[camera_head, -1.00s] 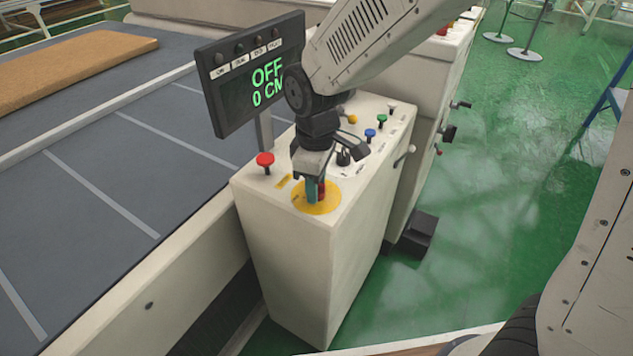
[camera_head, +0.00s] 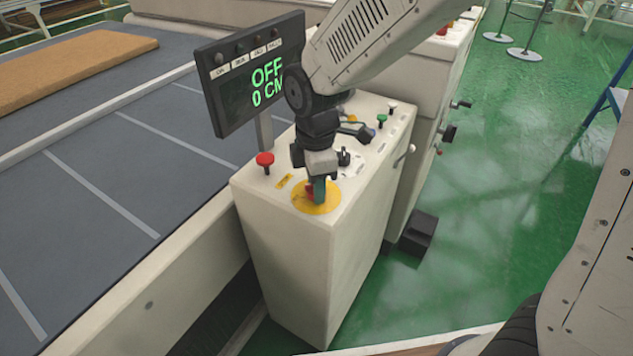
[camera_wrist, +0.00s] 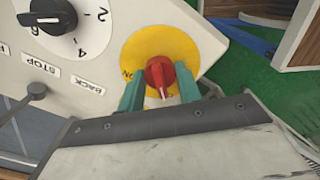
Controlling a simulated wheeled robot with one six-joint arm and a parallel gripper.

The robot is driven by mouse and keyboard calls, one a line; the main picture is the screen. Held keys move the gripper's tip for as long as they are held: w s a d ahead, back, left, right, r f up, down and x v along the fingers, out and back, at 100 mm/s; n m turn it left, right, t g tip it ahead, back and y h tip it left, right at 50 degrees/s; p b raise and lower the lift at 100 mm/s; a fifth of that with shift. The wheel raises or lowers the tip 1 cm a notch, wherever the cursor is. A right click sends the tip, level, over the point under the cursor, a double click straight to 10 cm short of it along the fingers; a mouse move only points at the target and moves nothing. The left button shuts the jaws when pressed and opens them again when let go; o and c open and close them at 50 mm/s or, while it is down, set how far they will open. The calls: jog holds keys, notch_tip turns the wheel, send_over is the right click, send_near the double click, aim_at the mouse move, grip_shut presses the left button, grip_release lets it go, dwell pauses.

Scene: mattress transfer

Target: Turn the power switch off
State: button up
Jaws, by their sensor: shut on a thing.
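The power switch is a red rotary knob (camera_wrist: 159,76) on a round yellow plate (camera_head: 312,205) at the near end of the white control box (camera_head: 290,250). My gripper (camera_head: 319,190) points down at the plate. In the wrist view my gripper (camera_wrist: 160,92) has its teal fingers on both sides of the red knob, shut on it. The knob's white mark points toward my gripper in that view. The display (camera_head: 250,75) reads "OFF" and "0 CM". In the head view the fingers hide part of the knob.
A black dial (camera_wrist: 48,16) and several small coloured levers are farther along the box. A grey bed (camera_head: 110,160) with a tan mattress (camera_head: 75,60) lies left; green floor (camera_head: 510,190) is open at right.

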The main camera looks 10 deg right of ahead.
dwell(0.3)
jog(key=o, duration=1)
notch_tip(320, 180, up, 8)
jog(key=shift+f, duration=0.1)
